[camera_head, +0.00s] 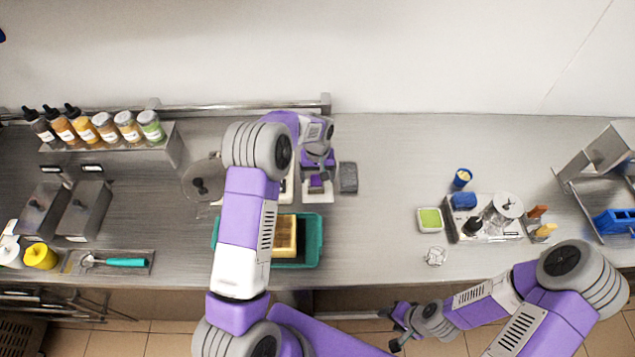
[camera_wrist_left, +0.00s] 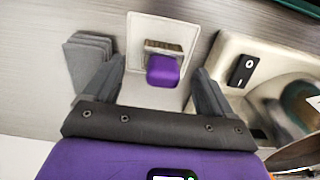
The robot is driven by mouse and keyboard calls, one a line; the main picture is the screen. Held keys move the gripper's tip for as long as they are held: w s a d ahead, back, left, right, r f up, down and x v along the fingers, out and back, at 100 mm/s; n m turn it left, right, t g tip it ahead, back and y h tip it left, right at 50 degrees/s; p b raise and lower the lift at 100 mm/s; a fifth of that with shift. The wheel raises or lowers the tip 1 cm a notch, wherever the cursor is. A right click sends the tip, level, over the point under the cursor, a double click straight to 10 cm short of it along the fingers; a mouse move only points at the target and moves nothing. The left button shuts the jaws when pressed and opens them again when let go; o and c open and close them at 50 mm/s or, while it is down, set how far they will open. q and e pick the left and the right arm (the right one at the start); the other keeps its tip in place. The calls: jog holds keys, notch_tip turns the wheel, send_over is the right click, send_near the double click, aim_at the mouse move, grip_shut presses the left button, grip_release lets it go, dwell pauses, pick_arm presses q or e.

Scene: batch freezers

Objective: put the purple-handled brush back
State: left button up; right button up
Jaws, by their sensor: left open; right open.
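The purple-handled brush (camera_wrist_left: 163,70) sits on a pale holder (camera_wrist_left: 145,30) in the left wrist view, with a brownish strip beside its purple part. In the head view its purple part (camera_head: 317,181) shows just below my left gripper (camera_head: 319,163). My left gripper is open, and in the wrist view its two fingers (camera_wrist_left: 153,88) stand on either side of the brush and holder. I cannot tell whether they touch anything. My right gripper (camera_head: 397,326) is open and empty, low in front of the counter's front edge.
A grey block or stack of pads (camera_head: 348,177) lies right of the holder. A white appliance with a black switch (camera_wrist_left: 241,70) stands close by. A green tray (camera_head: 312,250) with a yellow container (camera_head: 285,236) is partly behind my left arm.

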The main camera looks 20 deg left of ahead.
pick_arm(q)
notch_tip(320, 180, up, 8)
jog(key=shift+f, duration=0.1)
jog(key=shift+f, duration=0.1)
dwell(0.5)
